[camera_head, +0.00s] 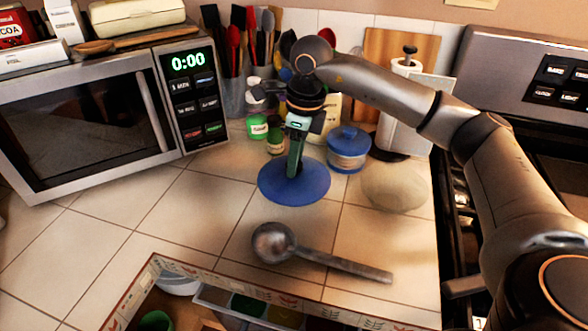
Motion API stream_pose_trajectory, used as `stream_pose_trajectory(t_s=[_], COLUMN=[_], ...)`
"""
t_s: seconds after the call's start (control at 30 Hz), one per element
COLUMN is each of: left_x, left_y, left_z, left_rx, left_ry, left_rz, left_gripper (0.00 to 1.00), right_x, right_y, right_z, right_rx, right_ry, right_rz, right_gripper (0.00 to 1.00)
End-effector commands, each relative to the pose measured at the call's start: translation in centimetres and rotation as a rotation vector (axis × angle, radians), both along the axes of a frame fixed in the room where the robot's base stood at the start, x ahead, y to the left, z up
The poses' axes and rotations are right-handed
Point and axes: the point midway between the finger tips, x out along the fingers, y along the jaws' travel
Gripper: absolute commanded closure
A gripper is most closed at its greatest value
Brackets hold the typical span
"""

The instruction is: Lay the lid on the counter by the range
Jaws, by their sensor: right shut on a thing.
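The lid (310,192) is a flat blue disc over the tiled counter (195,215), left of the range. My right gripper (295,168) is above its middle, pointing down and shut on the lid; its fingers hide the grip point. The lid looks level and at or very near the counter surface; I cannot tell whether it touches. The range (530,75) stands at the right edge of the counter. My left gripper is not in view.
A metal ladle (330,257) lies in front of the lid. A blue-lidded jar (348,150), a pale round object (395,187) and a paper towel holder (400,110) stand right. Small bottles (275,135) stand behind, a microwave (90,115) left. An open drawer (190,300) is in front.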

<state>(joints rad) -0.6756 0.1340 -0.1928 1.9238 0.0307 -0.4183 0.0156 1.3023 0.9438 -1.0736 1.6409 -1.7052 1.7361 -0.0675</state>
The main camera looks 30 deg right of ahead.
Motion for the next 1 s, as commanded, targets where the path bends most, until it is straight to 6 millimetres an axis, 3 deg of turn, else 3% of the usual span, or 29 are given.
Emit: stream_pose_trajectory(t_s=[0.13, 0.33, 0.77, 0.8, 1.0], left_x=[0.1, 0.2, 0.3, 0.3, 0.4], left_y=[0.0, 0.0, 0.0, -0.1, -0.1], left_z=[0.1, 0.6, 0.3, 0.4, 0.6], left_rx=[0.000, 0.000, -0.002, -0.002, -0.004], left_ry=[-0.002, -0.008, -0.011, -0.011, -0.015], left_rz=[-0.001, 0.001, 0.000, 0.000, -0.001], left_gripper=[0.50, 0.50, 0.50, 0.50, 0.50], right_x=[1.0, 0.8, 0.9, 0.9, 0.8], right_y=[-0.2, -0.2, -0.2, -0.2, -0.2], right_z=[-1.3, -3.9, -4.6, -4.5, -4.5], right_rx=[0.000, -0.001, 0.000, -0.001, 0.000], right_ry=[0.002, 0.001, -0.001, -0.001, 0.000], right_rz=[-0.001, 0.000, 0.000, 0.000, 0.000], right_gripper=[1.00, 1.00, 1.00, 0.51, 0.29])
